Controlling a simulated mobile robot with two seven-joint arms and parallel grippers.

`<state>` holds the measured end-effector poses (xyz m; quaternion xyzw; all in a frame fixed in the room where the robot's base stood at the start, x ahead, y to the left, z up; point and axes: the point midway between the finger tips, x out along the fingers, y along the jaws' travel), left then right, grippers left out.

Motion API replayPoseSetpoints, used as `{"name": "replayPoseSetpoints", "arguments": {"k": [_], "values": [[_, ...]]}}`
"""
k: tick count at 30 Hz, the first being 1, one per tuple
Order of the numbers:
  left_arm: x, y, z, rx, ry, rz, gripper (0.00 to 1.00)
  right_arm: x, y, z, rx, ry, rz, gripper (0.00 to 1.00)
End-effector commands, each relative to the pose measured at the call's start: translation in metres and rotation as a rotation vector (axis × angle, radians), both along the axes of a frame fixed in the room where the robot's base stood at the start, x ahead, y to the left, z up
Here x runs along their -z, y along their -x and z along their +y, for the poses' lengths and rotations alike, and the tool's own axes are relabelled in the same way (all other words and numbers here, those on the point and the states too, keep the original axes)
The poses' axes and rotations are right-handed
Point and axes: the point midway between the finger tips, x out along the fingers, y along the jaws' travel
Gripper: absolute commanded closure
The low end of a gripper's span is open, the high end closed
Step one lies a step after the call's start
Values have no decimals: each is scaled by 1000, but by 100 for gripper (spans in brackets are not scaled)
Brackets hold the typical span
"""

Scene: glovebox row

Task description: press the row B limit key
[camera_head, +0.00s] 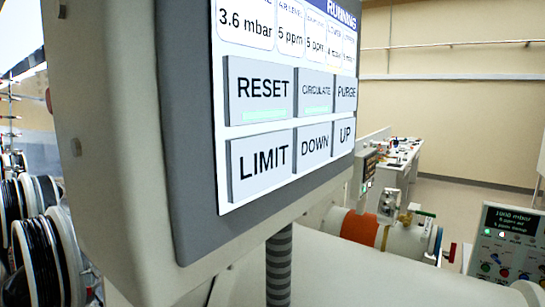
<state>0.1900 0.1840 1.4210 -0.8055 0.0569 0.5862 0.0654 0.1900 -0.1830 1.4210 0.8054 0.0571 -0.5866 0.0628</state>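A control panel screen (287,12) faces me at close range, seen at an angle, in a grey frame. The LIMIT key (262,163) is a grey key at the lower left of its key block, below the RESET key (262,88) and left of the DOWN key (314,144). The LIMIT key shows no green bar; RESET and CIRCULATE (316,92) each do. No row letter is readable on the panel. Neither of my grippers is in view.
A ribbed dark post (279,268) stands below the panel. Black round glovebox ports (45,255) line the left. A second control panel (505,245) is at the right, and a cluttered bench (402,158) stands behind. Some floor shows at the back right.

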Motion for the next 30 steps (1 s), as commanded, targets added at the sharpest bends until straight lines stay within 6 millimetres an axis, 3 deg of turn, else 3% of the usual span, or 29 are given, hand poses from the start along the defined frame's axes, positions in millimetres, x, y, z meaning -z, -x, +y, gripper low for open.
{"name": "replayPoseSetpoints", "arguments": {"k": [7,20,30], "values": [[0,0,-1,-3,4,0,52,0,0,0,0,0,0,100],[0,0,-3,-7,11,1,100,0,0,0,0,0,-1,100],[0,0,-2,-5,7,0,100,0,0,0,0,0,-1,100]]}}
